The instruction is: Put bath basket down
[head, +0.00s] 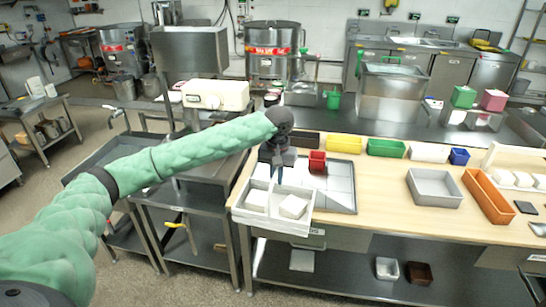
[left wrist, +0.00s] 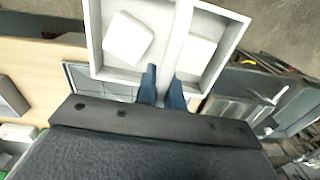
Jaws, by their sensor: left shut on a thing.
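The bath basket (head: 272,223) is a white open box with a middle divider and two compartments. It shows at the front left corner of the wooden table (head: 380,215), partly in front of a grey tray (head: 341,190). A white block lies in each compartment, one on the left (head: 256,198) and one on the right (head: 293,207). My left gripper (head: 279,176) is above the basket, pointing down, shut on its divider. In the left wrist view the blue fingers (left wrist: 164,88) straddle the divider (left wrist: 181,32). I cannot tell whether the basket's underside touches anything. My right gripper is out of view.
A red container (head: 317,162) stands on the grey tray. A grey bin (head: 434,188) and an orange bin (head: 487,197) stand farther right. Coloured bins line the table's back. Bare wood lies between the grey tray and the grey bin. Metal equipment stands left of the table.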

